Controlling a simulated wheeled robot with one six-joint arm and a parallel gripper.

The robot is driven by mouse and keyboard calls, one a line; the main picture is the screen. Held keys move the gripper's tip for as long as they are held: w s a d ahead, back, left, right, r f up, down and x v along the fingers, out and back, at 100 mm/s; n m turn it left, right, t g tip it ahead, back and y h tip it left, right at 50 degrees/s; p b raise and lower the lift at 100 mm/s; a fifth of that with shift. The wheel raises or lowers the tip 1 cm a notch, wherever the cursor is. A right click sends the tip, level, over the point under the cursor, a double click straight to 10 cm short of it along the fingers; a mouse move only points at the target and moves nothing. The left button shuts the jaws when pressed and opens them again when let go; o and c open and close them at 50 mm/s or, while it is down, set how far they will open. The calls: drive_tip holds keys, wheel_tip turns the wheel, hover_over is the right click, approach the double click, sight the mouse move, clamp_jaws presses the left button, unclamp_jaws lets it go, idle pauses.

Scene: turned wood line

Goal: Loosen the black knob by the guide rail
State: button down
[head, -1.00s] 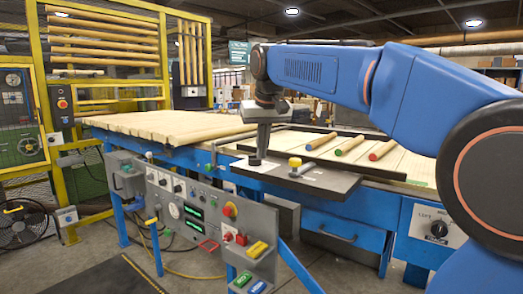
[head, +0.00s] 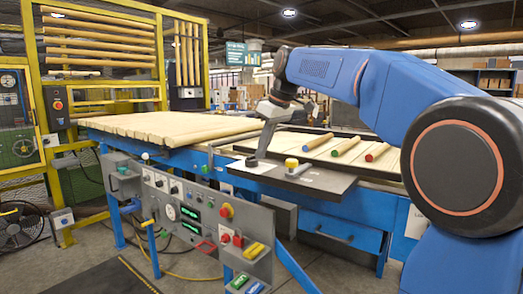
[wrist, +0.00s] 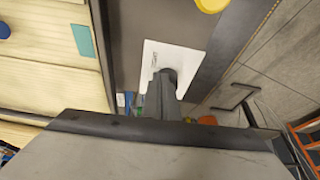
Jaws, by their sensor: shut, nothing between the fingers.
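The black knob (head: 251,162) is a small dark shape on a white label plate at the left end of the dark board on the blue bench. My gripper (head: 255,156) leans down to it from the upper right, its shut fingers ending at the knob. The fingers hide much of the knob. I cannot tell whether they touch it.
A yellow knob (head: 291,164) stands just right on the same board (head: 325,181). Wooden rods with blue, green and red ends (head: 345,147) lie behind. A grey control panel (head: 190,210) stands in front, and pale planks (head: 180,128) lie to the left.

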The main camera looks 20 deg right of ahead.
drive_tip(key=n, duration=0.1)
drive_tip(key=w+n+g, duration=0.1)
drive_tip(key=n, duration=0.1)
drive_tip(key=n+y, duration=0.1)
drive_tip(key=n, duration=0.1)
drive_tip(key=shift+w+d+g, duration=0.2)
drive_tip(key=shift+w+g, duration=0.1)
drive_tip(key=shift+w, duration=0.05)
drive_tip(key=shift+w+n, duration=0.25)
drive_tip(key=shift+n, duration=0.15)
drive_tip(key=shift+w+a, duration=0.1)
drive_tip(key=shift+w, duration=0.05)
drive_tip(key=shift+a, duration=0.25)
